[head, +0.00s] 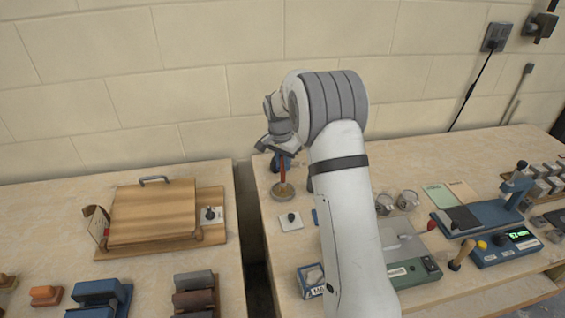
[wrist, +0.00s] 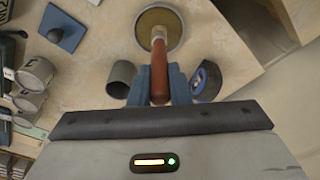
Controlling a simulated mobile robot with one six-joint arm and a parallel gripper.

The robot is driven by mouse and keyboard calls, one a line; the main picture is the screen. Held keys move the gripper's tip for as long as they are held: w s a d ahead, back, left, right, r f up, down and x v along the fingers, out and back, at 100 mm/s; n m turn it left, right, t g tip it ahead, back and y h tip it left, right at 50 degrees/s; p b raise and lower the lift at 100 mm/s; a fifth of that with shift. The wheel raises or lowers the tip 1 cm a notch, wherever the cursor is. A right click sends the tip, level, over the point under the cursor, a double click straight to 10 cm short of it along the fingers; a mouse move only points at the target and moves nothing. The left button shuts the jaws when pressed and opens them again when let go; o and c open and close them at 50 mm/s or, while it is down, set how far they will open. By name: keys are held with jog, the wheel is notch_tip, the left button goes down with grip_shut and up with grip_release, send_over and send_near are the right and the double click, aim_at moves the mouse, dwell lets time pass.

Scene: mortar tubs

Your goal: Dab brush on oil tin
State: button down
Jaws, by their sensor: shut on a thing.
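My gripper (head: 283,152) is shut on the brush (head: 283,171), which has a red-brown handle and hangs roughly upright. In the wrist view my gripper's blue fingers (wrist: 160,88) close around the handle (wrist: 159,78). The oil tin (head: 277,193) is a small round open tin with a tan-brown inside, standing near the left edge of the right bench. It also shows at the top of the wrist view (wrist: 175,20). The brush's lower end is over or in the tin's opening; I cannot tell whether it touches the inside.
A pale square plate with a black knob (head: 291,221) lies in front of the tin. A gap separates this bench from the left one, which holds a wooden board (head: 153,210).

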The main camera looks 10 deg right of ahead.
dwell(0.5)
jog(key=shift+r+p, duration=2.05)
jog(key=shift+r, duration=1.45)
jog(key=shift+s+f, duration=0.1)
